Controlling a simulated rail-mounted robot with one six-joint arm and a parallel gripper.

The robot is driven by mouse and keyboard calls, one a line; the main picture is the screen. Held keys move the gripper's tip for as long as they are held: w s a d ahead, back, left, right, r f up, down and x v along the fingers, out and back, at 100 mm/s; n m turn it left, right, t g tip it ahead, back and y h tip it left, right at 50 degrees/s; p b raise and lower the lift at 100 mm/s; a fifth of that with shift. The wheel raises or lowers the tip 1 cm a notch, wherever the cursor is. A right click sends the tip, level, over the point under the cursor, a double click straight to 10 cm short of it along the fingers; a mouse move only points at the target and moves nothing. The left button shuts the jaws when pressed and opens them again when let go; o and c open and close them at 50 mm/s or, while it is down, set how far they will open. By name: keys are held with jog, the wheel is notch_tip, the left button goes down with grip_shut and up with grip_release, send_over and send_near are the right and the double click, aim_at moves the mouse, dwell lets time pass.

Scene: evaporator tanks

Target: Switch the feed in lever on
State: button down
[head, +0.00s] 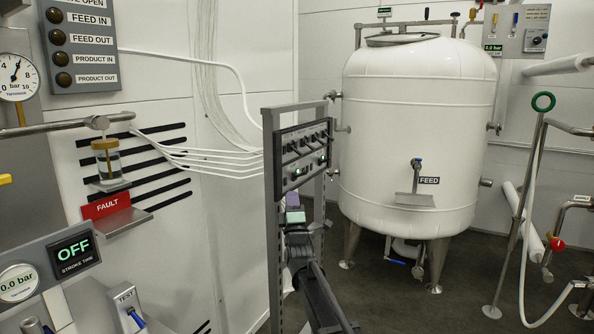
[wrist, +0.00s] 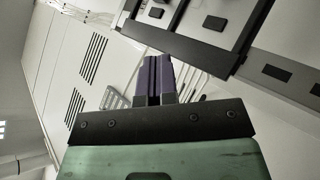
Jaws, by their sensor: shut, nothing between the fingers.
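A dark control panel (head: 305,157) with a row of small black levers (head: 306,142) stands in a grey metal frame at the middle of the head view. Its labels are too small to read, so I cannot tell which lever is feed in. My gripper (wrist: 159,62) has two purple fingers, which are together and empty in the wrist view. The head view shows it small, just below the panel. In the wrist view, part of a framed panel (wrist: 190,22) with dark square pieces lies beyond and right of the fingertips. The fingers appear apart from it.
A wall box (head: 88,45) at the upper left has round dark lamps, one labelled FEED IN. A large white tank (head: 418,130) stands behind and right of the panel. White hoses (head: 215,162) run from the wall towards the panel. The frame's upright posts stand close around my arm.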

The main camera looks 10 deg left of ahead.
jog(key=p, duration=0.8)
send_near(297, 152)
jog(key=w+a+r, duration=0.3)
jog(key=a, duration=0.1)
jog(key=w+d, duration=0.1)
jog(key=d, duration=0.1)
jog(key=shift+w+d+r+p, duration=0.3)
jog(key=shift+w+r, duration=0.05)
jog(key=shift+w, duration=0.05)
jog(key=shift+s+a+r+n, duration=0.1)
jog(key=shift+a+r+n, duration=0.1)
jog(key=shift+n, duration=0.1)
